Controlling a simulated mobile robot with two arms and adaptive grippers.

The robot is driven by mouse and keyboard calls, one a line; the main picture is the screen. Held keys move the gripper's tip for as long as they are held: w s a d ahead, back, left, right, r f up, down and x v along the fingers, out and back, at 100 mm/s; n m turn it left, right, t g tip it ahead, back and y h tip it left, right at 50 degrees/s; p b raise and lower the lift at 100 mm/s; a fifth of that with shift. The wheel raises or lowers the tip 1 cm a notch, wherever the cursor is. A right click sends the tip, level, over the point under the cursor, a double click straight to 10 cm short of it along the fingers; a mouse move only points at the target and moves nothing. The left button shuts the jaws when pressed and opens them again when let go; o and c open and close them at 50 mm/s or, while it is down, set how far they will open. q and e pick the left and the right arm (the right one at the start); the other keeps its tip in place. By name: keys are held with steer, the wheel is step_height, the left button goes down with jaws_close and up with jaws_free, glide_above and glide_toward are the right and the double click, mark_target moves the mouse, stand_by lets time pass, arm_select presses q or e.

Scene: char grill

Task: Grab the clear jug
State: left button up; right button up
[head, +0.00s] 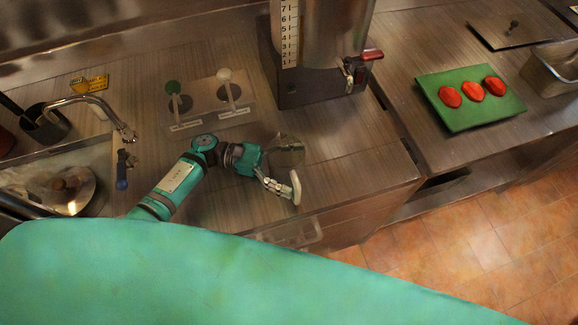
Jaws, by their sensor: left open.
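My right gripper is not in view.
A dispenser with a red-handled tap (372,55) stands behind the jug. A holder with green and white knobs (210,103) is behind my left arm. A sink tap (95,100) is left. A green board (455,112) with red pieces lies right.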

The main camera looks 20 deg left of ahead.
arm_select(q)
steer(key=shift+c, duration=0.3)
steer(key=c, duration=1.1)
steer(key=shift+r, duration=0.1)
